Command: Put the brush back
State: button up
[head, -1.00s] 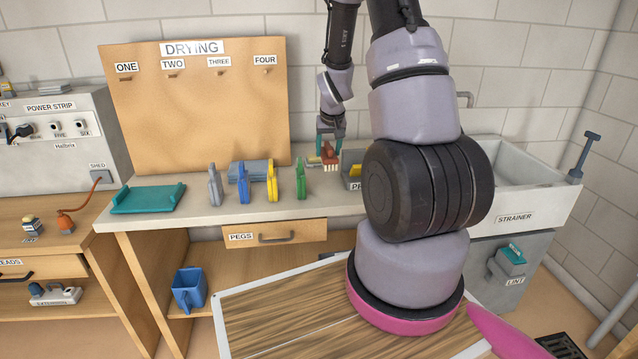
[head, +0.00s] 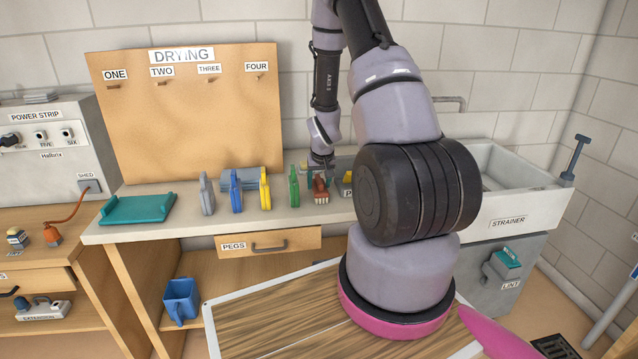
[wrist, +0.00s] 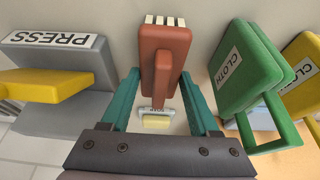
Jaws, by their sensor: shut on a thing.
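The brush (head: 321,190) is red-brown with pale bristles, just right of the green cloth holder over the counter. In the wrist view the brush (wrist: 165,50) sits between my teal fingers, its bristles at the top of the picture. My gripper (wrist: 163,78) is shut on the brush's handle; in the head view my gripper (head: 321,168) is small and partly hidden by the brush. I cannot tell whether the brush touches the counter.
The green cloth piece (wrist: 247,70) stands close on the right, and the grey PRESS block (wrist: 60,85) on the left. A small soap dish (wrist: 156,120) shows below. Blue, yellow and grey pieces stand further left; a sink (head: 505,185) lies right.

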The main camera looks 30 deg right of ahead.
jog(key=o, duration=1.5)
jog(key=shift+f, duration=0.1)
jog(key=shift+c, duration=0.2)
jog(key=s+a+r+t, duration=0.1)
jog(key=s+a+r, duration=0.15)
jog(key=r, duration=0.85)
jog(key=s+a+r, duration=0.2)
jog(key=s+r, duration=0.2)
jog(key=r, duration=0.7)
jog(key=s+a+r+y, duration=0.1)
jog(key=s+a+r, duration=0.2)
jog(key=s+r, duration=0.3)
jog(key=s+a+r+t+y, duration=0.1)
jog(key=s+a+r, duration=0.3)
jog(key=s+r, duration=0.3)
jog(key=s+a+r+m+y, duration=0.1)
jog(key=s+a+r, duration=0.3)
jog(key=s+r, duration=0.2)
jog(key=shift+s+r+t, duration=0.2)
jog(key=shift+s+t, duration=0.2)
jog(key=shift+s, duration=0.4)
